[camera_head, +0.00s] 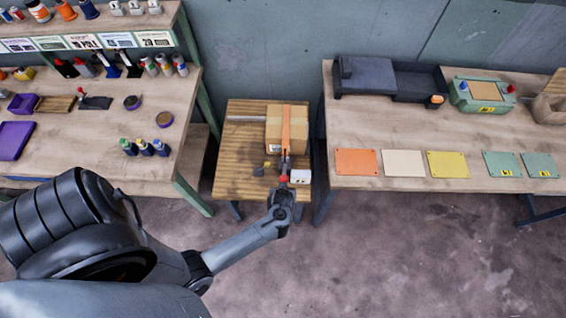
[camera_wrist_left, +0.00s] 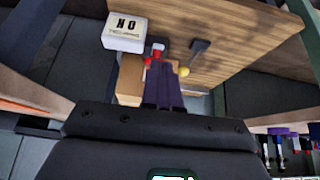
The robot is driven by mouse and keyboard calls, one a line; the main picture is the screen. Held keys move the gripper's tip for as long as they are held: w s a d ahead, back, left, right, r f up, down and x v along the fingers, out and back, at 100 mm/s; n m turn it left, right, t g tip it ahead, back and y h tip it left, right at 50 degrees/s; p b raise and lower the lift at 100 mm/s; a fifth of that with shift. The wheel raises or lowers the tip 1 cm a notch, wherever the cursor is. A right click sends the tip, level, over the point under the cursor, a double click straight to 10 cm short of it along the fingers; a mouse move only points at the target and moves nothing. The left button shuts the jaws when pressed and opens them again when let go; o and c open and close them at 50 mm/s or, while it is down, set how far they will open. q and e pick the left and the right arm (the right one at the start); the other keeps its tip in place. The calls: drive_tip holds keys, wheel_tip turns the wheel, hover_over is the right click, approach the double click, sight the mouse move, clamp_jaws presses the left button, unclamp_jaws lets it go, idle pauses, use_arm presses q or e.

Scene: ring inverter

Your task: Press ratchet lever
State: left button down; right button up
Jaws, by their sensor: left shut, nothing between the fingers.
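A cardboard box (camera_head: 275,128) stands on the small wooden table (camera_head: 238,180), with an orange strap (camera_head: 286,124) over it. A grey-and-red ratchet piece (camera_head: 283,179) is at the strap's front end. My left gripper (camera_head: 284,188) is shut and empty, right at this red part. In the left wrist view its dark fingertips (camera_wrist_left: 160,66) lie close to the red-and-grey piece (camera_wrist_left: 152,55); I cannot tell whether they touch. A dark lever with a yellow knob (camera_wrist_left: 185,71) is beside the fingers. My right gripper is not in view.
A small white box (camera_head: 301,176) sits at the table's front right; it shows lettered in the left wrist view (camera_wrist_left: 125,33). Workbenches stand on the left (camera_head: 95,160) and right (camera_head: 345,125). The floor (camera_head: 400,250) in front is clear.

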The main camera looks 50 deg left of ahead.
use_arm(q)
drive_tip(key=shift+v, duration=1.25)
drive_tip(key=w+d+r+m+h+b, duration=0.3)
drive_tip(key=w+d+m+h+b, duration=0.1)
drive_tip(key=d+b, duration=0.25)
drive_tip(key=s+f+m+b, duration=0.2)
drive_tip(key=s+f+b, duration=0.3)
drive_tip(key=f+b, duration=0.6)
drive_tip(key=s+d+f+m+b, duration=0.1)
drive_tip(key=s+f+m+b, duration=0.2)
drive_tip(key=f+b, duration=0.9)
drive_tip(key=s+f+m+b, duration=0.3)
drive_tip(key=s+f+b, duration=0.4)
drive_tip(key=b, duration=1.9)
wheel_tip(320, 180, down, 4)
drive_tip(key=shift+d+f+h, duration=0.25)
drive_tip(key=shift+d+h, duration=0.1)
drive_tip(key=shift+h, duration=0.05)
